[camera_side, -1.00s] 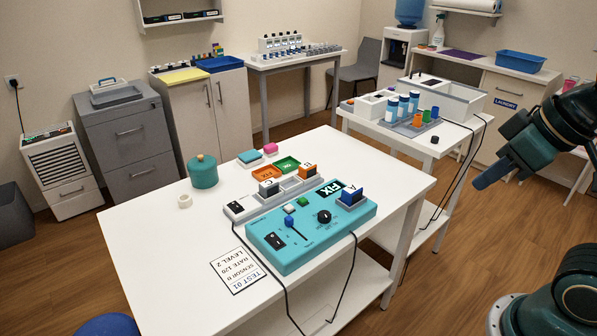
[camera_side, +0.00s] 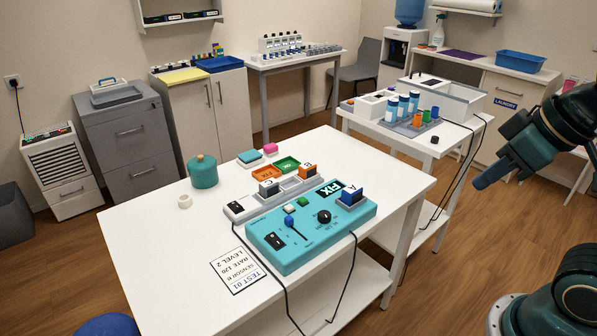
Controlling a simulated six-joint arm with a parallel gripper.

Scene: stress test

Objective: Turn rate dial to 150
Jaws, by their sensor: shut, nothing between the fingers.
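A teal control box (camera_side: 283,258) lies on the white table (camera_side: 160,250). A round black dial (camera_side: 324,216) is on its top, right of a slider with a blue knob (camera_side: 290,221). The dial's markings are too small to read. My gripper (camera_side: 482,184) is shut and empty, in the air to the right of the table, well apart from the dial.
A printed card (camera_side: 238,270) reads TEST 01, SENSOR B, RATE 120, LEVEL 2. A grey strip (camera_side: 240,208) with blocks sits behind the box. Black cables hang over the table's front edge. A side table (camera_side: 470,132) with bottles stands behind.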

